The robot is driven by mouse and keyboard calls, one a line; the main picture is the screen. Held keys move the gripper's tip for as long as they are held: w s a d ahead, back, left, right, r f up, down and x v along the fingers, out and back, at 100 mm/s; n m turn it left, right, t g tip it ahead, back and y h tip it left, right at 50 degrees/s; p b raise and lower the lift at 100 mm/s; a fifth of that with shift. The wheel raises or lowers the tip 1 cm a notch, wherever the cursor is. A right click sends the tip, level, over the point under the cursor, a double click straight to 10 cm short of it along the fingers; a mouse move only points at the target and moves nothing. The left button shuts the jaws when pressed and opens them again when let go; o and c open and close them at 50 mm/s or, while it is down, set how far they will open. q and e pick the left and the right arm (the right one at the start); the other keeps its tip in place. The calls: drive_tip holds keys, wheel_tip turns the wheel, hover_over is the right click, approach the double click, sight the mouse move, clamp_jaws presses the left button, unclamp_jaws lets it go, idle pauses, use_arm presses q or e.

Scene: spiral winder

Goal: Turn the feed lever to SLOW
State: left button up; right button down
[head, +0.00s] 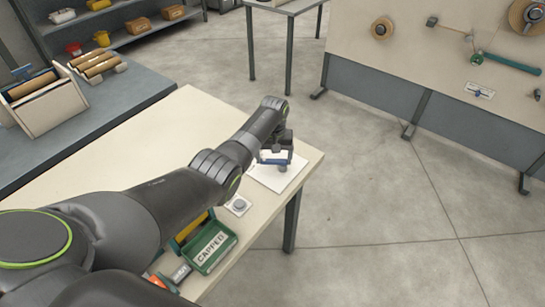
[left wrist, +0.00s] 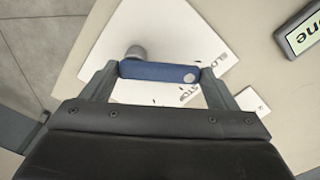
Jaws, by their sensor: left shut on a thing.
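The feed lever is a blue bar (left wrist: 160,71) above a white plate (left wrist: 190,32). A grey round post or knob (left wrist: 135,52) stands by its left end in the left wrist view. My left gripper (left wrist: 158,74) is shut on the lever, one finger at each end of the bar. In the head view my left gripper (head: 276,150) is over the white plate (head: 284,176) near the table's far right corner. Printed words on the plate are partly covered; "STOP" and part of another word show beside the lever's right end. My right gripper is not in view.
A grey box with a green label ending in "one" (left wrist: 303,36) is near the plate. A small white square with a grey button (head: 239,205) and a green "CAPPED" bin (head: 212,247) are on the table (head: 140,150). Floor is open beyond the table's edge.

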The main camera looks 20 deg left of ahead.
sight(274, 160)
use_arm(q)
drive_tip(key=o, duration=1.3)
drive_tip(key=shift+r, duration=0.1)
wheel_tip(274, 160, up, 17)
drive_tip(key=shift+r, duration=0.2)
